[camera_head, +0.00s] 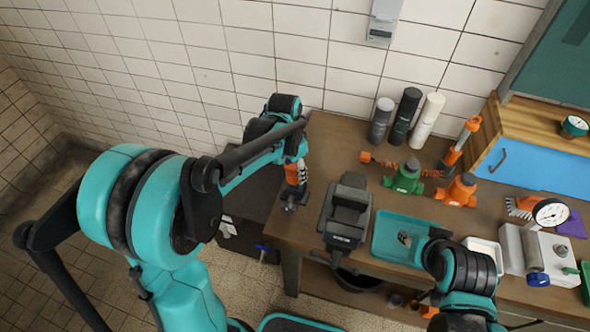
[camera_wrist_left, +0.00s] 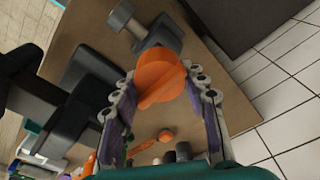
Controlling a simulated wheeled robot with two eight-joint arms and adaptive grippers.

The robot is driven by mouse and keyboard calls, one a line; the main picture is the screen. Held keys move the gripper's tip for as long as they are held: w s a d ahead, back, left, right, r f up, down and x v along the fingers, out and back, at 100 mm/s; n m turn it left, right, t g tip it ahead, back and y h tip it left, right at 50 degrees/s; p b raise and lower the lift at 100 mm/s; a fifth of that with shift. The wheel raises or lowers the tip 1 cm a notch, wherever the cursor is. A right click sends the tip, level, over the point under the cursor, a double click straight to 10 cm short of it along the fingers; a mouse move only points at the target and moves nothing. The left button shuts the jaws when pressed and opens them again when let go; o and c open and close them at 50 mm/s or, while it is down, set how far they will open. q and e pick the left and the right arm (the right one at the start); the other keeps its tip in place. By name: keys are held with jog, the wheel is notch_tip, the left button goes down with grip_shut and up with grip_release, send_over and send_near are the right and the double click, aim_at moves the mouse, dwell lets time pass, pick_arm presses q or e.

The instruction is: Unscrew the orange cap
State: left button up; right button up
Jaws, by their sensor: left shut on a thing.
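The orange cap (camera_wrist_left: 160,76) sits between the two fingers of my left gripper (camera_wrist_left: 163,80) in the left wrist view, with a finger against each side. The gripper is shut on it. Beyond the cap, a grey metal fitting (camera_wrist_left: 150,35) with a protruding bolt-like end shows at the table edge. The grey fitting (camera_head: 290,205) is under the cap. My right arm shows at the lower right, but its gripper is not visible.
A dark vise-like block (camera_head: 346,208) stands close to the right of the fitting. Further right are a teal tray (camera_head: 385,240), green (camera_head: 405,178) and orange (camera_head: 458,190) valve bodies, and a pressure gauge (camera_head: 551,212). Cylinders (camera_head: 403,117) stand by the wall.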

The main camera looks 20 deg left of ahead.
aim_at(295, 167)
pick_arm(q)
jog(key=shift+r, duration=0.2)
jog(key=shift+r+p, duration=0.5)
jog(key=shift+r, duration=0.15)
jog(key=shift+r+p, duration=2.25)
jog(key=shift+r, duration=0.6)
